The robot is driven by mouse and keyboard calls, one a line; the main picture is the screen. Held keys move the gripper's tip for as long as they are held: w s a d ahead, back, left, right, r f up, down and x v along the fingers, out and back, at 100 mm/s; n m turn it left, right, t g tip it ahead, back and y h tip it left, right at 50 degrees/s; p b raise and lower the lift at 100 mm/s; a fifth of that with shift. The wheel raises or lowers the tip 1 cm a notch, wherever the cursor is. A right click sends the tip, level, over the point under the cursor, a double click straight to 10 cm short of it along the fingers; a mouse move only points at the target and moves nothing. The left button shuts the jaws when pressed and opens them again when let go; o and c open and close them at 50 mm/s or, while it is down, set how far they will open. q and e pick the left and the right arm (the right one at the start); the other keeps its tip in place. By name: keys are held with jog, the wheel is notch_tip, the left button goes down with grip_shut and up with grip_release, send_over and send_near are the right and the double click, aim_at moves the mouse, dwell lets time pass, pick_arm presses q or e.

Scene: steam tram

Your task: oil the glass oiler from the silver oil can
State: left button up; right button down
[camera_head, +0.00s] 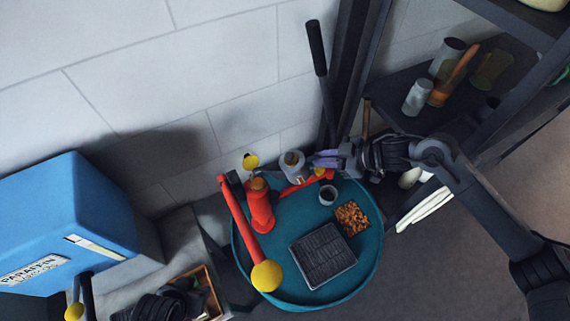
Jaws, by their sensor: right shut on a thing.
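My right gripper (326,159) is shut on the silver oil can (293,165) at the back edge of a round teal tray (374,262). The can is small, pale metal and looks roughly upright; its spout cannot be made out. The fingers come from its right side and hide part of it. I cannot pick out the glass oiler with certainty. A dark ribbed shape (157,306) at the bottom left looks like part of my left arm; its fingers cannot be made out.
A blue paraffin box (75,220) stands left. Shelves (391,104) are right.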

jog(key=shift+r, duration=0.15)
dwell(0.3)
jog(key=shift+d+r+h+p, duration=0.2)
jog(key=shift+r+h+p, duration=0.25)
jog(key=shift+p, duration=0.55)
jog(key=shift+f, duration=0.1)
dwell(0.3)
jog(key=shift+r+n+h+p, duration=0.3)
jog(key=shift+r+h+p, duration=0.15)
jog(key=shift+r+p, duration=0.6)
